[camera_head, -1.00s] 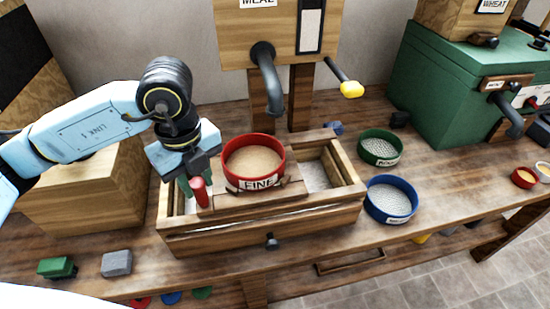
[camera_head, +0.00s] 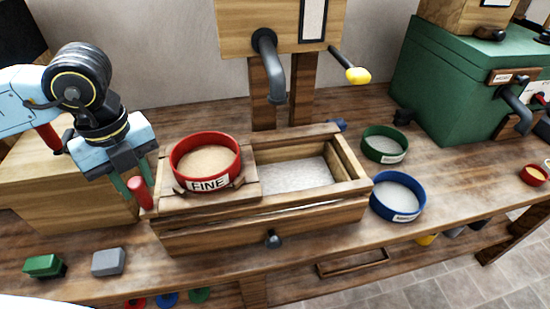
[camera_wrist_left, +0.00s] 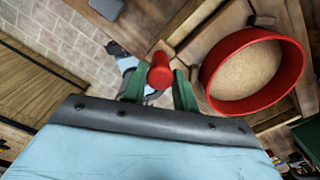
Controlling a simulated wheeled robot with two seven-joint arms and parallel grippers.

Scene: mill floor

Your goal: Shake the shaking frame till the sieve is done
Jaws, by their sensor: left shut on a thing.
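The red sieve labelled FINE (camera_head: 206,164) sits upright on the wooden shaking frame (camera_head: 247,187), at the left end of the wooden box (camera_head: 215,233). Tan meal covers the sieve's bottom; it also shows in the left wrist view (camera_wrist_left: 252,72). My left gripper (camera_head: 135,188) is shut on the frame's red handle (camera_head: 142,193), left of the sieve. The handle shows between the green fingers in the left wrist view (camera_wrist_left: 160,74). Pale flour (camera_head: 293,176) lies in the open right part of the box. My right gripper is not in view.
A green sieve (camera_head: 385,145) and a blue sieve (camera_head: 398,196) stand right of the box. A grey spout (camera_head: 270,65) hangs behind the box. A green block (camera_head: 44,266) and a grey block (camera_head: 108,262) lie at the front left. A green machine (camera_head: 455,90) stands at the back right.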

